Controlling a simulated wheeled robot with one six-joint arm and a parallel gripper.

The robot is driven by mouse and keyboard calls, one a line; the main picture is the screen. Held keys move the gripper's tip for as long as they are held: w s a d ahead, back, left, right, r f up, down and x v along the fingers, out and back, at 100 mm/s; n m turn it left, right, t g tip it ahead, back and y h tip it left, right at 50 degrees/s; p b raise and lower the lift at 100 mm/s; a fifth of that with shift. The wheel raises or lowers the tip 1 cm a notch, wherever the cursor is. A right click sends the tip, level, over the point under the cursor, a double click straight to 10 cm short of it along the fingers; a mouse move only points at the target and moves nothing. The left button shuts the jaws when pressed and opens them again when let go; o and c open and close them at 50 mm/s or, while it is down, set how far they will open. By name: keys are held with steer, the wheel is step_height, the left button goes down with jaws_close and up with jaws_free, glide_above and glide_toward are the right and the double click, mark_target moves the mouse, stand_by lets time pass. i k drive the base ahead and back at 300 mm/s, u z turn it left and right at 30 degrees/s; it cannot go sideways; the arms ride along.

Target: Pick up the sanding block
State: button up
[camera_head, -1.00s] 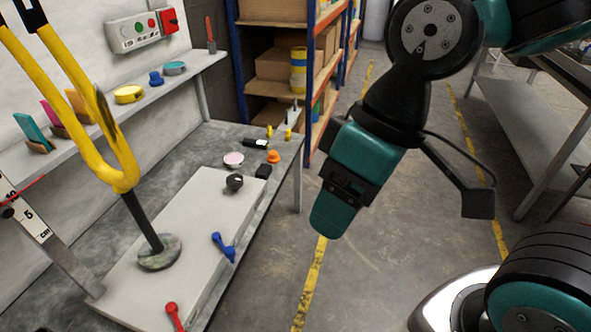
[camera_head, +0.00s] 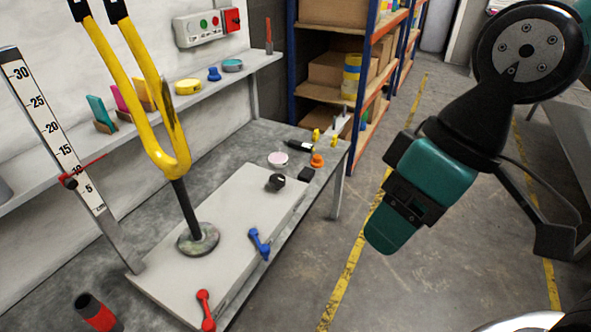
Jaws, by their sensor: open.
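A small black block (camera_head: 306,174) lies at the right end of the workbench, beside an orange knob-like piece. It could be the sanding block, but it is too small to tell for certain. A dark faceted piece (camera_head: 275,182) sits nearby on the light slab. My gripper (camera_head: 386,238) hangs from the dark and teal arm over the floor, right of the bench and apart from everything on it. It is open, with nothing seen in it; the gap between its fingers is hard to make out from here.
A yellow fork (camera_head: 172,160) stands upright on a round base on the slab (camera_head: 165,285). A blue handle (camera_head: 260,243) and a red handle (camera_head: 206,310) lie near the slab's front edge. A height scale (camera_head: 60,140) stands left.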

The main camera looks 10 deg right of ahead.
mark_target(305, 175)
steer(key=u, duration=0.05)
steer(key=i, duration=1.25)
steer(key=u, duration=0.45)
